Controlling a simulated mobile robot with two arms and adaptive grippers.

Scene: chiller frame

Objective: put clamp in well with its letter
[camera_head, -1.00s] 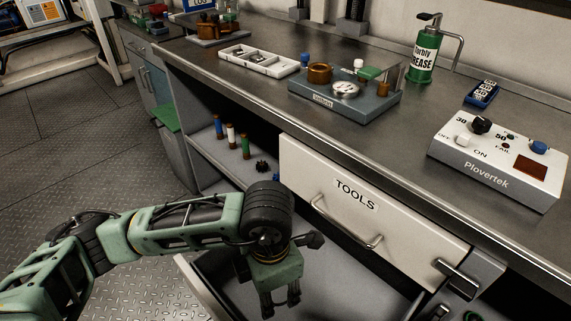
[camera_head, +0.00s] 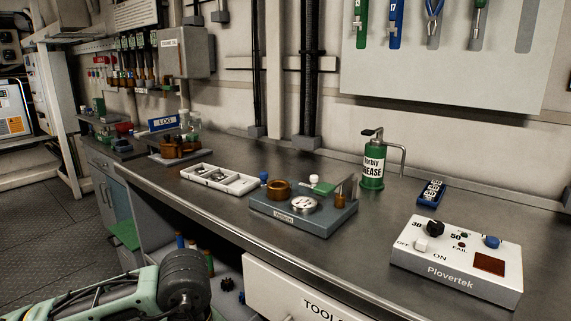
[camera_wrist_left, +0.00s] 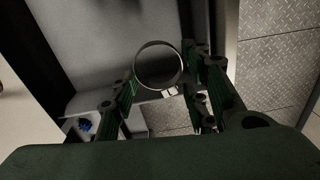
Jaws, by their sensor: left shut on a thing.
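The clamp (camera_wrist_left: 170,91), a thin round metal band with a small bright screw block, shows in the left wrist view. My left gripper (camera_wrist_left: 158,82) is shut on it, with one finger on each side of the ring. No letter is readable on the clamp. In the head view only my left arm's forearm and dark wrist joint show at the lower left; the gripper and clamp are below the picture. A white tray (camera_head: 214,187) with compartments and small parts stands on the bench; no letters are readable there. My right gripper is not in view.
A grey fixture block (camera_head: 290,220) with a brass cup and a dial stands mid-bench. A green grease can (camera_head: 374,168), a blue holder (camera_head: 431,192) and a white Plovertek box (camera_head: 452,277) are to the right. The TOOLS drawer (camera_head: 290,296) is below the bench edge.

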